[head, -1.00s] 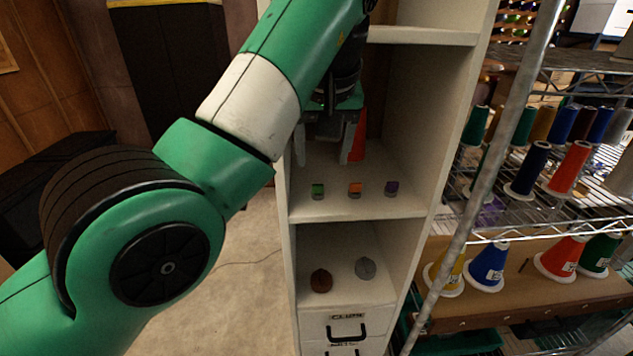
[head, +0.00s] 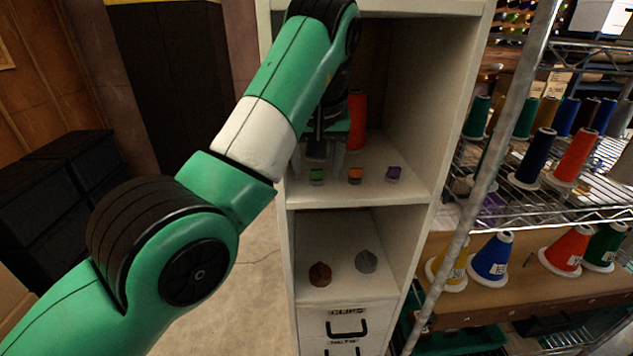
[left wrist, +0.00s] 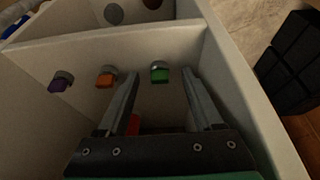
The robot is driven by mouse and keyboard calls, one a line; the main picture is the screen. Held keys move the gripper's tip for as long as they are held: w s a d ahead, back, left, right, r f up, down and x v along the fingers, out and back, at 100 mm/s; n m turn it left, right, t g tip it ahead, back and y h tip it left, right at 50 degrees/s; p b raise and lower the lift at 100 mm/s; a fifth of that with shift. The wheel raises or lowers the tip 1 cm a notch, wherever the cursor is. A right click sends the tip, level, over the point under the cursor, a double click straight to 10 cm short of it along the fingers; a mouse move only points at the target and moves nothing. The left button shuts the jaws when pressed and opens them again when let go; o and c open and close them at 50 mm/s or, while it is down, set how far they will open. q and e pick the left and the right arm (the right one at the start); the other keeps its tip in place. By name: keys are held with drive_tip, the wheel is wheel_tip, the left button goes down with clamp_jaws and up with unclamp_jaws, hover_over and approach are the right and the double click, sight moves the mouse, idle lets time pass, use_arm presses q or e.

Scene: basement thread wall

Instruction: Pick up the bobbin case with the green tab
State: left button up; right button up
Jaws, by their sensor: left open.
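The bobbin case with the green tab (head: 316,176) sits on the cabinet's middle shelf, at the left end of a row of three. In the left wrist view the green-tab case (left wrist: 159,73) lies just beyond and between the fingertips, apart from them. My right gripper is not in view.
A red thread cone (head: 357,118) stands at the back of the compartment. The cabinet's side walls (head: 425,120) close in both sides. A brown lump (head: 320,274) and a grey one (head: 366,261) lie on the shelf below. A wire rack with thread cones is at right.

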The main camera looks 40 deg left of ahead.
use_arm(q)
clamp_jaws()
drive_tip(key=shift+r, duration=0.1)
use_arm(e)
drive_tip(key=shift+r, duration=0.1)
